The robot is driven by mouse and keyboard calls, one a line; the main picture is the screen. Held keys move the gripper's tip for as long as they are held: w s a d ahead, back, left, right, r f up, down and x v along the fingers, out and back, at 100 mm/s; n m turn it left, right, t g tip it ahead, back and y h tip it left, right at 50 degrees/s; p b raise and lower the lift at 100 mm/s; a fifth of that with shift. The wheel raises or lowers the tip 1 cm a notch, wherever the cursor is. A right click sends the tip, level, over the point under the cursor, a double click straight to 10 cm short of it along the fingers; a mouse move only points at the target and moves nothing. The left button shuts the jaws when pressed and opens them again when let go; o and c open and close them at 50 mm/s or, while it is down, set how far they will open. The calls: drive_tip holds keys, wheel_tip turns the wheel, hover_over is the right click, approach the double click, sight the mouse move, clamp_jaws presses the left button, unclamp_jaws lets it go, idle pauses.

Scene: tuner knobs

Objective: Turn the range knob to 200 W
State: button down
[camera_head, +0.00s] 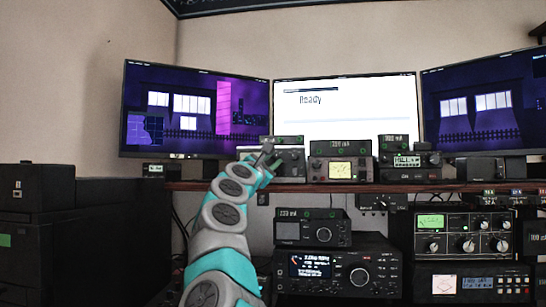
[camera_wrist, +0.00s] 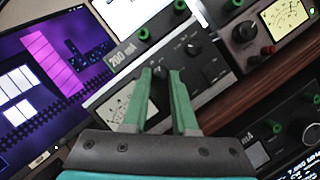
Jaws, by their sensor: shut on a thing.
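My gripper (camera_wrist: 162,78) is at the front panel of a grey meter unit (camera_wrist: 211,62), its two green fingers closed around a small dark knob (camera_wrist: 160,72). I cannot read the knob's scale or pointer, so its setting is unclear. A second dark knob (camera_wrist: 190,47) sits to its right on the same panel, clear of the fingers. The pale meter face (camera_wrist: 118,105) is to the left, partly covered by a finger. In the head view my gripper (camera_head: 266,152) is in front of the same unit (camera_head: 292,165) on the shelf.
A display box (camera_wrist: 128,55) reading 200 mA with green knobs sits on top of the unit. A unit with a lit yellow meter (camera_head: 340,171) stands to the right. Monitors (camera_head: 345,112) stand behind. A larger radio (camera_head: 338,270) is below the shelf edge (camera_head: 400,187).

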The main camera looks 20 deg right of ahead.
drive_tip(key=shift+a+r+m+g+p, duration=0.15)
drive_tip(key=shift+m+g+p, duration=0.45)
drive_tip(key=shift+m, duration=0.5)
drive_tip(key=c, duration=0.7)
unclamp_jaws()
drive_tip(key=b+v, duration=0.5)
drive_tip(key=v, duration=0.2)
drive_tip(key=shift+a+f, duration=0.25)
drive_tip(key=shift+s, duration=0.15)
